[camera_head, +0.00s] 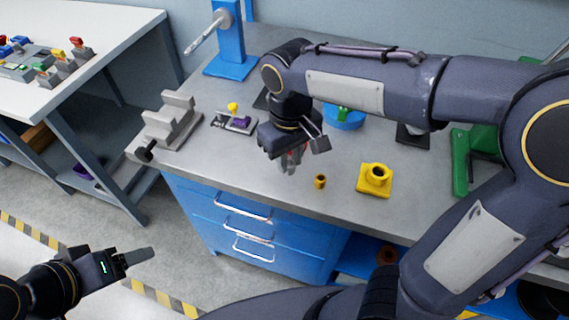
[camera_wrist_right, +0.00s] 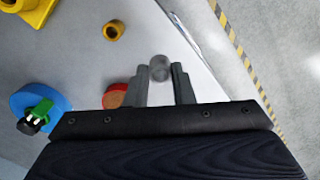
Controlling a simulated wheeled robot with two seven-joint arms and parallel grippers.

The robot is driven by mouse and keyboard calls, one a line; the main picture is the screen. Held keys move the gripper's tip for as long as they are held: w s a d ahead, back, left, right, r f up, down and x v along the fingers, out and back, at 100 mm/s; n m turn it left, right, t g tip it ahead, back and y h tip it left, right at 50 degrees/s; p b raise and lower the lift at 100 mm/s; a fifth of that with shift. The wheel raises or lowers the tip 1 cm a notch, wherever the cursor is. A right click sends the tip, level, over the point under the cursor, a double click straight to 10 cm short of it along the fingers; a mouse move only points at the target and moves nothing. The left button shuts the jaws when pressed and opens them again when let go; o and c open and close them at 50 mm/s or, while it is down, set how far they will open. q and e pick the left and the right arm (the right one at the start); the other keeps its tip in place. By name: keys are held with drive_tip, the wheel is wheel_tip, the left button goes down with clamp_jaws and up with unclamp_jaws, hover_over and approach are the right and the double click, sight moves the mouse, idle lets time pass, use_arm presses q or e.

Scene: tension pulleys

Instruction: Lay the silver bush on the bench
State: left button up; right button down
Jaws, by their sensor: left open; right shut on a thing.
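The silver bush (camera_wrist_right: 160,67) shows in the right wrist view as a small grey cylinder between the fingertips of my right gripper (camera_wrist_right: 160,78). That gripper is shut on it. In the head view my right gripper (camera_head: 291,160) points down over the front part of the grey bench (camera_head: 260,180); the bush is hard to make out there. In the wrist view bare bench top lies beyond the bush, and I cannot tell the gap under it. My left gripper (camera_head: 140,257) is open and empty at the lower left, away from the bench.
A brass bush (camera_head: 320,181) and a yellow block (camera_head: 375,181) stand right of my right gripper. A blue round dish (camera_head: 344,118) with a green part is behind. A small fixture (camera_head: 233,122) and grey stepped block (camera_head: 170,125) stand left. Bench top between is clear.

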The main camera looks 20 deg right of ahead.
drive_tip(key=w+f, duration=0.2)
drive_tip(key=shift+w+a+f, duration=0.1)
drive_tip(key=shift+f, duration=0.25)
drive_tip(key=shift+w+f, duration=0.2)
drive_tip(key=shift+f, duration=1.6)
drive_tip(key=shift+f, duration=0.15)
drive_tip(key=c, duration=1.2)
unclamp_jaws()
drive_tip(key=shift+c, duration=0.2)
